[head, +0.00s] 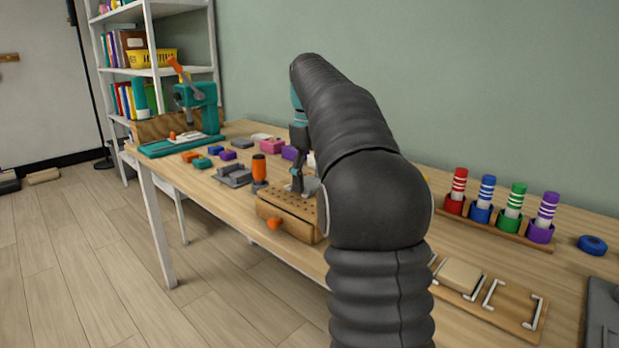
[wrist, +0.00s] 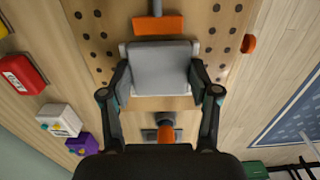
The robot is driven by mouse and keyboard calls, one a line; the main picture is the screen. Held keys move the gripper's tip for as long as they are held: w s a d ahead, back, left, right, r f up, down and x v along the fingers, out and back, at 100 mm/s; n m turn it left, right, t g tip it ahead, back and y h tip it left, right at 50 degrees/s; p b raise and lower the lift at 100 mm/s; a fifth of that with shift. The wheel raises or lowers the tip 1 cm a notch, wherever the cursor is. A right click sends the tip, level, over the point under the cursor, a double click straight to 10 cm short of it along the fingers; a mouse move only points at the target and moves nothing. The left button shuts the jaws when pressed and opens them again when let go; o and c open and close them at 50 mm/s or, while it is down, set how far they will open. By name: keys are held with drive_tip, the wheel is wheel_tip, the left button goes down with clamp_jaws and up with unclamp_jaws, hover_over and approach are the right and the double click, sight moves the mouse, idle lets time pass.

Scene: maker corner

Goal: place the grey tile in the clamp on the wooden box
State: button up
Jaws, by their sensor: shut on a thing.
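The wooden box (head: 283,222) has a perforated top and an orange knob on its front. My gripper (head: 298,188) is low over the box top. In the wrist view, my gripper (wrist: 159,92) is shut on the grey tile (wrist: 160,68), with one finger at each side edge. The tile is over the box top; I cannot tell whether it touches it. An orange bar on a grey rod, seemingly part of the clamp (wrist: 158,25), lies just beyond the tile's far edge, with a narrow gap between. In the head view my arm hides that side of the box.
Left of the box stand an orange-topped cylinder (head: 259,168) and a grey fixture (head: 235,175). Several coloured blocks lie behind. A teal press (head: 197,108) stands at the table's left end. A rack of coloured cylinders (head: 500,226) and a wooden board (head: 512,305) are at right.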

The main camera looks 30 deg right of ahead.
sight(309, 182)
drive_tip(key=o, duration=1.3)
drive_tip(key=shift+f, duration=0.1)
drive_tip(key=shift+c, duration=0.2)
wheel_tip(309, 182, up, 6)
drive_tip(key=shift+f+p, duration=0.1)
drive_tip(key=shift+p, duration=0.75)
drive_tip(key=shift+a+r, duration=0.1)
drive_tip(key=shift+r, duration=0.95)
drive_tip(key=s+a+f+m+t, duration=0.1)
drive_tip(key=s+a+f+t, duration=0.1)
drive_tip(key=s+a, duration=0.4)
drive_tip(key=s+a+f+m+t, duration=0.1)
drive_tip(key=s+a+f, duration=0.2)
drive_tip(key=s+a, duration=0.3)
drive_tip(key=s+a+f+m+t, duration=0.2)
drive_tip(key=s+a+f, duration=0.2)
drive_tip(key=s+f, duration=1.1)
drive_tip(key=shift+s+a+f+t, duration=0.2)
drive_tip(key=shift+s+f+t, duration=0.15)
drive_tip(key=shift+s, duration=0.2)
